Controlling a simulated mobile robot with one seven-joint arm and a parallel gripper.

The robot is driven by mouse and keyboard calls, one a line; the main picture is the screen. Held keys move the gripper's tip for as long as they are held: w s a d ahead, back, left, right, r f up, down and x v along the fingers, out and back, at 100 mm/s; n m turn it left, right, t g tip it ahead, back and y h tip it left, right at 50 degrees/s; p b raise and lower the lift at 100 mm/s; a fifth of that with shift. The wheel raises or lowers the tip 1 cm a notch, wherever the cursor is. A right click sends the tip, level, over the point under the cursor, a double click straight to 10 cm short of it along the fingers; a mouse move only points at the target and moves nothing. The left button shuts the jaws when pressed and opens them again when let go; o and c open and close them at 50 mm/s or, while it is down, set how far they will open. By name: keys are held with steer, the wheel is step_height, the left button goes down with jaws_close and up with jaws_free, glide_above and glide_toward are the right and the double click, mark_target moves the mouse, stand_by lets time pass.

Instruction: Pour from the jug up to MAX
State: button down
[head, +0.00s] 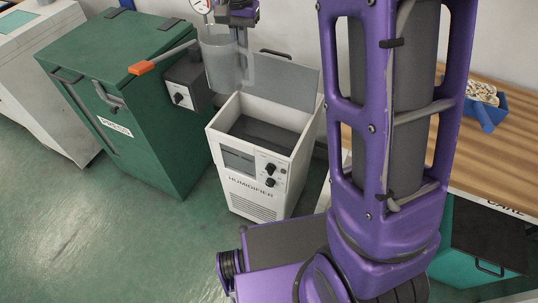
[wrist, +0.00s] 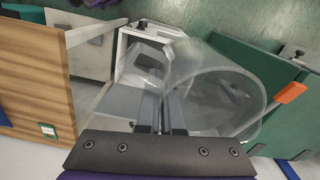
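A clear jug (head: 220,64) hangs in the air above the back left of the white humidifier (head: 262,190) in the head view. It looks about upright there. My gripper (head: 240,14) is at its upper right. In the wrist view, my gripper's fingers (wrist: 160,118) are close together at the near side of the jug (wrist: 225,75) and appear shut on its handle. The humidifier's lid stands open, with a dark grey interior (head: 265,132) and a front window (head: 238,160). No MAX mark is readable. The liquid level in the jug cannot be told.
A green cabinet (head: 125,110) with an orange-tipped lever (head: 142,67) and a grey knob box (head: 185,85) stands left of the humidifier. A wooden bench (head: 455,140) with a blue tray (head: 486,113) is at right. The green floor at front left is clear.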

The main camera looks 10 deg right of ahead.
steer(key=shift+r, duration=0.1)
steer(key=s+d+f+n, duration=0.2)
steer(key=d+f, duration=0.2)
steer(key=f, duration=0.5)
steer(key=s+d+f+n, duration=0.3)
steer(key=d+f, duration=0.2)
steer(key=f, duration=0.4)
steer(key=shift+s+f, duration=0.2)
steer(key=shift+f, duration=0.2)
